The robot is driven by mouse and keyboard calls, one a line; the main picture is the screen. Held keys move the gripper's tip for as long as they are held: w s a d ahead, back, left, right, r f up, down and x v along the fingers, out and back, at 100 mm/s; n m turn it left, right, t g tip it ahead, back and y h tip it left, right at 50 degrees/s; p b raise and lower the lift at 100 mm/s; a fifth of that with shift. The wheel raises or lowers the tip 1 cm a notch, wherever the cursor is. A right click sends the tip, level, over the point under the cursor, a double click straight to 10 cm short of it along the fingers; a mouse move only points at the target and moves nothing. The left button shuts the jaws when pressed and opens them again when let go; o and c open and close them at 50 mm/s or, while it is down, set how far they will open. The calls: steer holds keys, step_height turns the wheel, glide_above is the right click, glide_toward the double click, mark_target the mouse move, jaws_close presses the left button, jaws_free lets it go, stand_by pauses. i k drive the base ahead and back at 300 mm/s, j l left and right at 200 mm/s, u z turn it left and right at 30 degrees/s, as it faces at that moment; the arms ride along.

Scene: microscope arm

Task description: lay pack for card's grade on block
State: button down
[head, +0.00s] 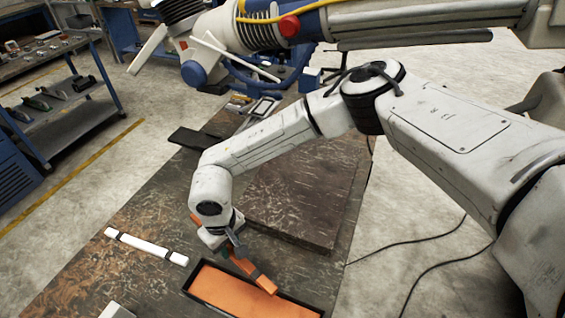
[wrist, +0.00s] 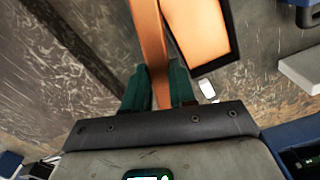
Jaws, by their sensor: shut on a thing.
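My gripper (head: 233,243) is shut on a long orange pack (head: 264,284) with a dark band. The pack pokes out on both sides of the jaws. In the wrist view the orange pack (wrist: 150,40) runs between the green fingers of my gripper (wrist: 160,85). The pack is over or beside the far edge of a black tray (head: 192,282) with an orange inside; I cannot tell whether they touch. A wide dark block (head: 310,190) lies on the table behind and right of my gripper, partly hidden by my arm. I cannot make out a grade card.
A white pack with dark bands (head: 146,246) lies on the worn table (head: 90,285) left of the tray. A pale object (head: 116,311) is cut off at the bottom edge. A dark flat piece (head: 193,138) lies at the table's far left. Blue shelving (head: 70,122) stands beyond.

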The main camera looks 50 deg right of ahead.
mark_target(281, 168)
steer(key=i+l+u, duration=0.25)
steer(key=i+l, duration=0.15)
steer(key=i+l+u, duration=0.2)
steer(key=i+l, duration=0.15)
steer(key=l, duration=0.15)
